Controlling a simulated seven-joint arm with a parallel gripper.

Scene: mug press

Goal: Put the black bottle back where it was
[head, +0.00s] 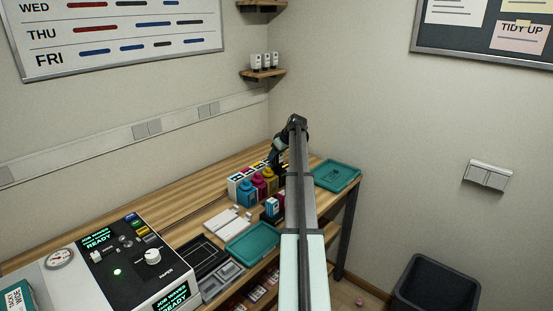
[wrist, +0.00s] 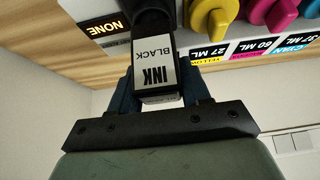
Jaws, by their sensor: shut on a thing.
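The black bottle (wrist: 157,62), labelled INK BLACK, is between the blue fingers of my gripper (wrist: 163,92) in the wrist view. My gripper is shut on it. Its top end runs out of the frame, beside a rack label reading NONE (wrist: 103,26).
A teal tray (head: 343,174) lies at the bench's right end; another teal tray (head: 253,242) lies at the front. Small ink boxes (head: 272,207) stand between the rack and my arm. A control machine (head: 125,262) fills the left. A dark bin (head: 435,285) stands on the floor.

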